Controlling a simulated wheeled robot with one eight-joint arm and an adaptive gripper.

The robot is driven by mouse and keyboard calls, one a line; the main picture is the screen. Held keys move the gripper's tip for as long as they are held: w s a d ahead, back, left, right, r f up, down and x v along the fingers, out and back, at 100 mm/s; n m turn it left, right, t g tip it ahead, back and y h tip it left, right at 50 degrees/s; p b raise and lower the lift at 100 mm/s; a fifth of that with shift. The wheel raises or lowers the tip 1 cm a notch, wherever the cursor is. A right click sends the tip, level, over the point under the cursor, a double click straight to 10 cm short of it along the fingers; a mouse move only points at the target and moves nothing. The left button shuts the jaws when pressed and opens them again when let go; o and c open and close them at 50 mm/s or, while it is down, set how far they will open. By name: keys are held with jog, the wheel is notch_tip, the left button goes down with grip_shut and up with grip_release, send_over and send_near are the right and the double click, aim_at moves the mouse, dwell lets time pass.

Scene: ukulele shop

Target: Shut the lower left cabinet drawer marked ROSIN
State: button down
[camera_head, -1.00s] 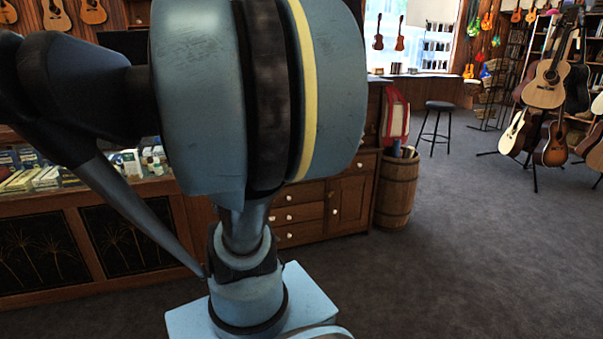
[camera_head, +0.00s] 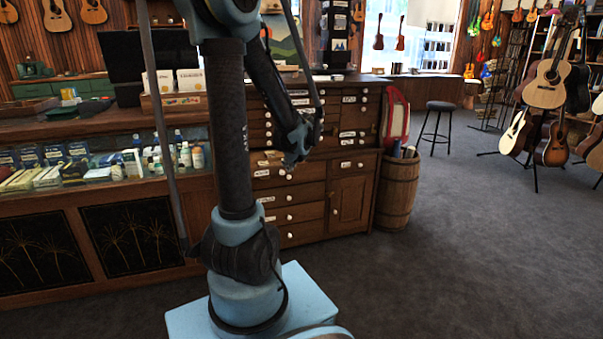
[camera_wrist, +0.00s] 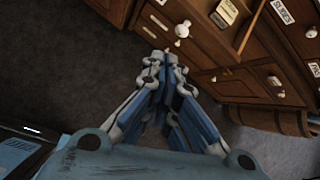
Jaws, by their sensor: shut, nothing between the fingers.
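The wooden cabinet (camera_head: 340,165) stands behind my arm in the head view. The top left drawer (camera_head: 285,173) of its lower part appears pulled out, with a white knob and pale label; its top is partly visible. The label is too small to read as ROSIN. My gripper (camera_head: 294,161) is near this drawer in the head view, partly hidden by my arm. In the wrist view my gripper (camera_wrist: 166,62) is shut and empty, pointing at the cabinet fronts. A drawer knob (camera_wrist: 182,29) shows just beyond the fingertips; contact cannot be told.
A glass display counter (camera_head: 90,200) adjoins the cabinet on the left. A wooden barrel (camera_head: 398,195) stands at the cabinet's right, with a stool (camera_head: 437,120) beyond. Guitars on stands (camera_head: 550,110) are at far right. The carpet (camera_head: 460,240) right of my base is clear.

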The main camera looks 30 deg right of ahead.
jog(key=s+d+f+m+h, duration=0.1)
jog(key=s+d+f+m, duration=0.1)
jog(key=d+m, duration=0.55)
jog(key=n, duration=0.2)
send_near(303, 170)
jog(key=shift+t, duration=0.4)
jog(key=shift+w+a+f, duration=0.2)
jog(key=shift+w+f, duration=0.3)
jog(key=shift+f, duration=0.4)
jog(key=shift+w+a+f, duration=0.15)
jog(key=shift+w+f, duration=0.4)
jog(key=shift+f, duration=0.4)
jog(key=shift+w+a+f, duration=0.2)
jog(key=shift+w+f, duration=0.3)
jog(key=shift+f, duration=0.4)
jog(key=shift+d, duration=0.15)
